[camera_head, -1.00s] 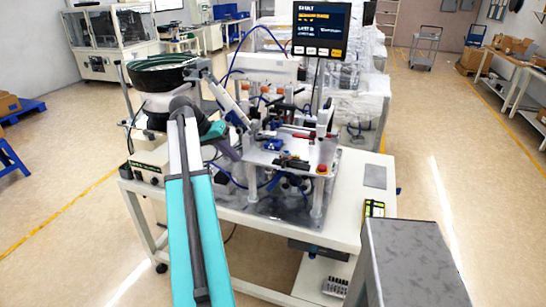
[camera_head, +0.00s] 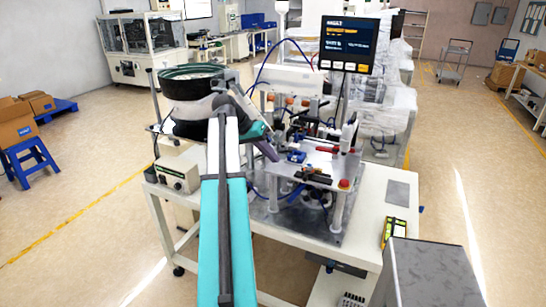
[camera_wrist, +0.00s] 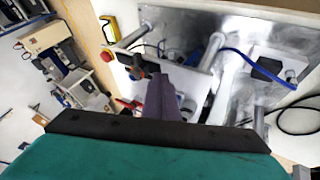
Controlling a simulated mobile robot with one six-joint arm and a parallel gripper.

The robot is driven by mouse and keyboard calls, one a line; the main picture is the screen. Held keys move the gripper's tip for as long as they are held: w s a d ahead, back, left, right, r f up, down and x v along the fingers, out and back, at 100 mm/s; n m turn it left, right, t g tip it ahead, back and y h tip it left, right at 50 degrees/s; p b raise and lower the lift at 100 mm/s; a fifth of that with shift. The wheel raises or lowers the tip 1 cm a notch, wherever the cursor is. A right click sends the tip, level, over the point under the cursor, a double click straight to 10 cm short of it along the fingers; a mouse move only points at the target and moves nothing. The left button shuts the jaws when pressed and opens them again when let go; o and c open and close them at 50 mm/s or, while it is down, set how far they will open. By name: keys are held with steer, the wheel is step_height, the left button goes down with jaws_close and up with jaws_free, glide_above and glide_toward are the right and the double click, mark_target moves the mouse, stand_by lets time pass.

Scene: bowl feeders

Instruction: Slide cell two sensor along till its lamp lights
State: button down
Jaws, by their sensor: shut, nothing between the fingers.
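The assembly cell stands on a white bench, with a metal plate (camera_head: 322,172) carrying small fixtures. A small blue part (camera_head: 296,157) sits at the plate's left edge, and a black part with an orange piece (camera_head: 312,176) lies at its front. I cannot tell which part is the cell two sensor, and no sensor lamp can be made out. My gripper (camera_head: 270,153) is just left of the plate, shut and empty. In the wrist view its purple-grey fingers (camera_wrist: 160,82) point towards the plate, near a black and orange part (camera_wrist: 140,66). Contact cannot be judged.
A bowl feeder (camera_head: 193,83) stands left of the plate, close to my arm. A monitor (camera_head: 349,44) showing a fault message rises behind. A red button (camera_head: 344,184) is at the plate's front right corner. A yellow handheld device (camera_head: 395,232) lies at the bench's right.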

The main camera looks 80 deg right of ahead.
mark_target(305, 176)
steer(key=p+x, duration=0.2)
steer(key=x, duration=0.6)
steer(key=shift+s+p, duration=0.1)
steer(key=shift+p, duration=0.3)
steer(key=s, duration=0.1)
steer(key=s+p, duration=0.1)
steer(key=shift+s+a+p, duration=0.25)
steer(key=shift+s+p, duration=0.05)
steer(key=shift+s+a+f, duration=0.1)
steer(key=shift+s+f, duration=0.1)
steer(key=shift+s, duration=0.5)
steer(key=shift+s+a+b, duration=0.25)
steer(key=shift+s+b, duration=0.05)
steer(key=shift+s, duration=1)
